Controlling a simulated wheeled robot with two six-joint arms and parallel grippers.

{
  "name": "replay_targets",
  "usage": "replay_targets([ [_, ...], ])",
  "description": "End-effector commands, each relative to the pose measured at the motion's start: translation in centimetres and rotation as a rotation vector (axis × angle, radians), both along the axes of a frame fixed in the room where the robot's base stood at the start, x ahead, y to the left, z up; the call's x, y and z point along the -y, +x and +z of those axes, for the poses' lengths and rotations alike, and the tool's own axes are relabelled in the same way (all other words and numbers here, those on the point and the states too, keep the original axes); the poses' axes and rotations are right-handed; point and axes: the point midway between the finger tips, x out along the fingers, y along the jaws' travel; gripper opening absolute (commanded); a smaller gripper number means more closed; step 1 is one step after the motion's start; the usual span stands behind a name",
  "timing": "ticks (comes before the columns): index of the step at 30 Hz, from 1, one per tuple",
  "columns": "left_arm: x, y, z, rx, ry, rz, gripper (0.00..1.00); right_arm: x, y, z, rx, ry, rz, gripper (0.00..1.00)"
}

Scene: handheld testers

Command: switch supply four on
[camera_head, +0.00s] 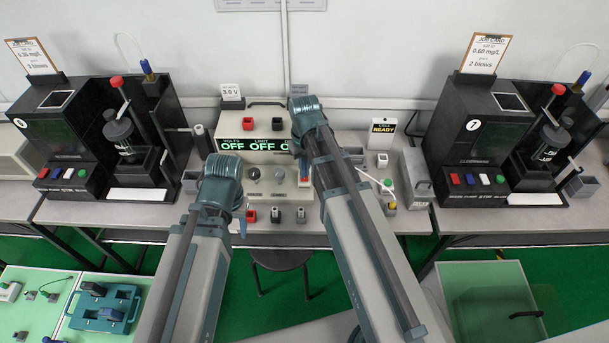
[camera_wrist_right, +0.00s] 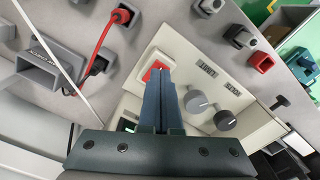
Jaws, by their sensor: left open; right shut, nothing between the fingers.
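The bench power supply (camera_head: 256,145) is a cream box at the middle of the table. Its green display (camera_head: 232,145) reads OFF, OFF, with a third reading partly hidden by my right arm. No number four is readable on it. In the right wrist view, the red rocker switch (camera_wrist_right: 154,72) sits on its front panel beside two knobs. My right gripper (camera_wrist_right: 160,74) is shut and empty, its tips at the switch; I cannot tell whether they touch. My left gripper (camera_head: 242,218) is open near the supply's lower left front, mostly hidden by its own arm.
Black testers stand left (camera_head: 75,140) and right (camera_head: 500,140). A 3.0 V card (camera_head: 231,91) is above the supply, a READY sign (camera_head: 383,128) right of it.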

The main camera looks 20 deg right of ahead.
Motion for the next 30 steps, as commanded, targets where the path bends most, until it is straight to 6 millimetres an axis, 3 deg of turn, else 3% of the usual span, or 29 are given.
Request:
replay_targets([
  [30, 0.0, 0.0, -1.3, 0.000, 0.000, 0.000, 0.50, 0.0, 0.0, -1.3, 0.000, 0.000, 0.000, 0.00],
])
